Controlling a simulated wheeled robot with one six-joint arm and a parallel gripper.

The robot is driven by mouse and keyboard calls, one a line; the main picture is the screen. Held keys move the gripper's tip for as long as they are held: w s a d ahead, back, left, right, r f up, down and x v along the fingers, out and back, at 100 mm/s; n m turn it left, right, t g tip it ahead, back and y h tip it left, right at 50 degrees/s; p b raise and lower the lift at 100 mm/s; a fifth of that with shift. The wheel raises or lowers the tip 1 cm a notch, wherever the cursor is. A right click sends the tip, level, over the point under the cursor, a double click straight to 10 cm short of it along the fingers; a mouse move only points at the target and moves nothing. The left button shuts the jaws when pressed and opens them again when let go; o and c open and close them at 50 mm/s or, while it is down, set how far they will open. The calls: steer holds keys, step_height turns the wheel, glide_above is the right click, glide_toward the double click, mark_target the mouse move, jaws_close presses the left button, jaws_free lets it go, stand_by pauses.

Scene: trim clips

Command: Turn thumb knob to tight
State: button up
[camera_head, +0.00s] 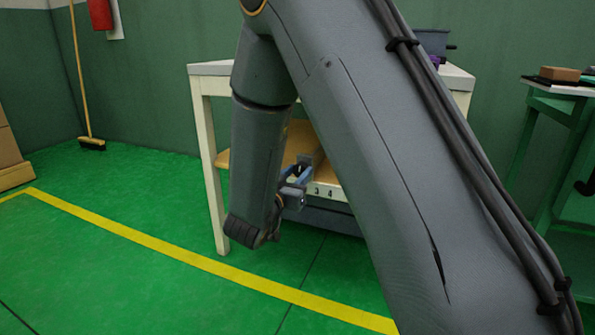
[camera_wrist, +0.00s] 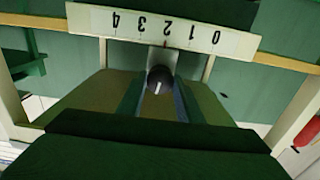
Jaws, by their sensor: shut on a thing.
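The dark round thumb knob (camera_wrist: 160,76) is in the middle of the wrist view, with a short white mark on its face. My gripper (camera_wrist: 158,96) is shut on it, one finger along each side. A white number plate (camera_wrist: 105,22) lies just beyond the knob and reads 0 to 4, upside down in this view. In the head view my gripper (camera_head: 298,180) is at the front edge of the table's lower shelf. Part of the plate (camera_head: 326,192) shows there with 3 and 4. The knob is hidden by my gripper and arm in that view.
The white-legged table (camera_head: 220,180) has a wooden lower shelf (camera_head: 232,160). A green bench (camera_head: 560,120) with a brown block (camera_head: 559,73) stands at the right.

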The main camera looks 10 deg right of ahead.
steer(key=m+p, duration=0.3)
steer(key=m, duration=0.1)
steer(key=m+p, duration=0.2)
steer(key=m, duration=0.2)
steer(key=m+p, duration=0.2)
steer(key=m, duration=0.2)
steer(key=m+p, duration=0.1)
steer(key=m, duration=0.4)
steer(key=m+p, duration=0.1)
steer(key=m, duration=0.3)
steer(key=shift+f+m, duration=0.1)
steer(key=shift+m, duration=0.2)
steer(key=m+p, duration=0.1)
steer(key=m, duration=0.8)
steer(key=shift+m, duration=1.7)
